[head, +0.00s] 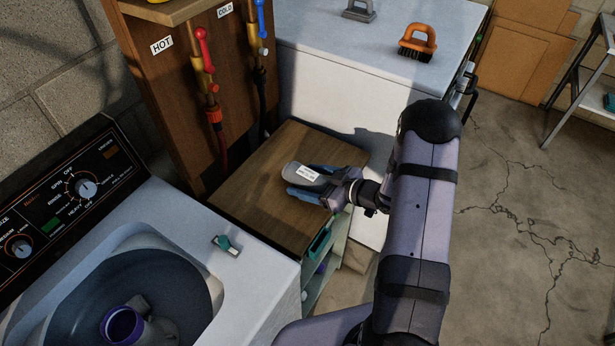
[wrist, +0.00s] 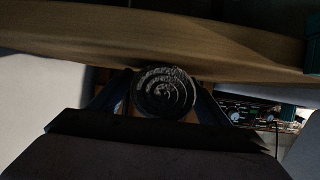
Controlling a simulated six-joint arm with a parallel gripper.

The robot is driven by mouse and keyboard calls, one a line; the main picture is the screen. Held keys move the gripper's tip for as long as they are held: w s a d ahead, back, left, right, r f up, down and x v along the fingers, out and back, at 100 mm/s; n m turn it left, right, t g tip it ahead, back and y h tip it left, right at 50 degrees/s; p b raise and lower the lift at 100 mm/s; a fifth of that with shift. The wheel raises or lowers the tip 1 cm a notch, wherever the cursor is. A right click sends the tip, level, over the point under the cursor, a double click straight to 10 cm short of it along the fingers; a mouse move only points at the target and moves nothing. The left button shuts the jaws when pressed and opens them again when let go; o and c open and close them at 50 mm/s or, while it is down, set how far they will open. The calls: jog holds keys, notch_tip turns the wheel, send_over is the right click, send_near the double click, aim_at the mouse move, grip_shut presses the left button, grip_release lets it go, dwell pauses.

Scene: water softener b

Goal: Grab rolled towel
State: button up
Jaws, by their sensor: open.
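The rolled towel (head: 300,173) is grey with a white label and lies on the brown wooden top (head: 262,205) of a small cabinet. In the wrist view its round spiral end (wrist: 165,92) faces the camera, between my two fingers. My gripper (head: 307,181) is open, with one finger on each side of the towel. Whether the fingers touch the towel cannot be told. The towel's near end is partly hidden by my gripper in the head view.
A washing machine with an open tub (head: 145,290) stands at the left, a small teal-and-white item (head: 226,245) on its edge. Hot and cold taps (head: 203,60) are on the wooden panel behind. A white chest (head: 325,90) at the back carries an orange-handled brush (head: 417,42).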

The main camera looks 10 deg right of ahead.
jog(key=c, duration=1.2)
jog(key=shift+r, duration=0.15)
